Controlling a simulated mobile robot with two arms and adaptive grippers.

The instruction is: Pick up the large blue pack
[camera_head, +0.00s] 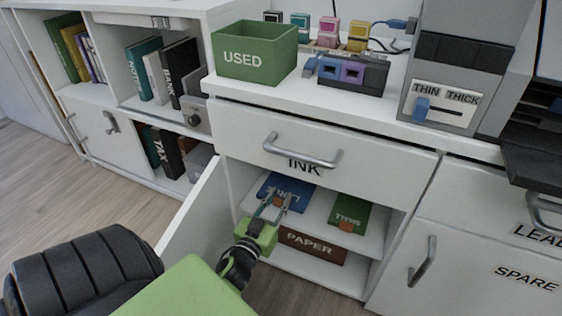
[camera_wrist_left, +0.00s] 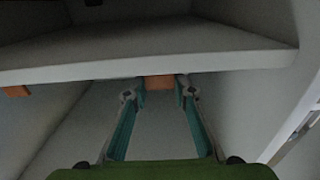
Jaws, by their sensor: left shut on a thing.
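The large blue pack (camera_head: 291,186) lies on the upper shelf of the open cabinet compartment, with part of its lettering visible. My left gripper (camera_head: 279,203) reaches in from the front and is shut on its orange tab. In the left wrist view, the orange tab (camera_wrist_left: 160,83) sits between the fingertips of my left gripper (camera_wrist_left: 162,90). The blue body of the pack is not visible there; the shelf edge is in front of it. My right gripper is not in view.
A brown PAPER box (camera_head: 312,245) is below. The open door (camera_head: 195,215) stands left of my gripper, and the INK drawer (camera_head: 330,140) is shut above.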

